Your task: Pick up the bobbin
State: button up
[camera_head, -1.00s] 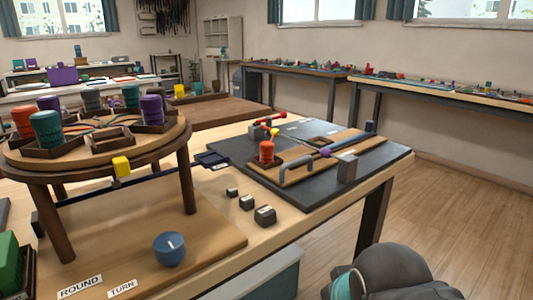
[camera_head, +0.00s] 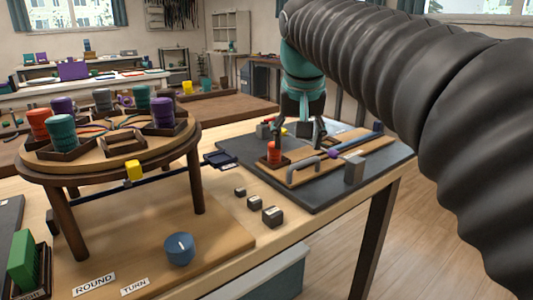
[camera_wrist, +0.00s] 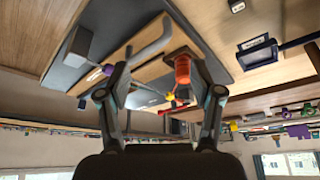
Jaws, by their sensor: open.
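A red-orange bobbin (camera_head: 274,154) stands in a small square holder on the wooden strip of the dark board (camera_head: 335,191). In the wrist view the bobbin (camera_wrist: 182,68) shows between my fingertips, nearer the right one, with no visible contact. My gripper (camera_head: 299,137) is open and empty, above the board beside the bobbin in the head view; one finger partly overlaps the bobbin's top there. It also shows in the wrist view (camera_wrist: 170,86). Several other bobbins, such as a teal one (camera_head: 62,134) and a purple one (camera_head: 163,112), stand on the round wooden stand (camera_head: 105,168).
A grey bent bar (camera_head: 303,168) and a grey block (camera_head: 354,170) are close to the bobbin on the board. A dark tray (camera_head: 220,159), several small blocks and a blue knob (camera_head: 180,249) lie left of it. The table's front right is clear.

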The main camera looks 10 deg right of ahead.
jog(key=w+a+r+m, duration=0.1)
jog(key=w+a+r, duration=0.35)
jog(key=w, duration=0.35)
send_over(275, 153)
jog(key=shift+g, duration=0.3)
notch_tip(275, 153, down, 7)
jog(key=shift+f, duration=0.15)
jog(key=shift+x, duration=2.65)
jog(key=shift+a, duration=0.1)
jog(key=shift+s, duration=0.1)
jog(key=shift+c, duration=0.2)
grip_shut()
